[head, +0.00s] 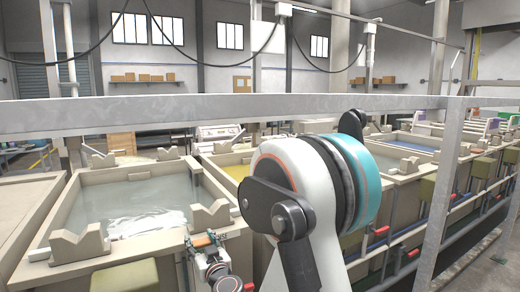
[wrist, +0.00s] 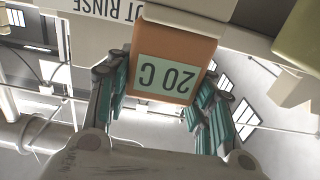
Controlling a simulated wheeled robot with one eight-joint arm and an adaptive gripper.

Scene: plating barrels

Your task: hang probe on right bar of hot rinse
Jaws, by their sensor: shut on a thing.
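The probe (wrist: 165,45) is an orange-brown box with a pale green display that reads "20 C" upside down in the wrist view. My gripper (wrist: 158,82) has its teal-padded fingers on both sides of the box and is shut on it. In the head view my gripper (head: 206,245) is small, at the front right corner of a tank of greyish liquid (head: 130,205). A panel lettered "OT RINSE" (wrist: 112,9) shows upside down beside the probe in the wrist view. I cannot make out the right bar clearly, nor whether the probe touches anything.
A grey metal rail (head: 230,108) crosses the head view in front of the tanks, with an upright post (head: 443,190) at right. Notched blocks (head: 80,245) stand on the tank rims. More tanks line up to the right, with pipes and red-handled valves along their fronts.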

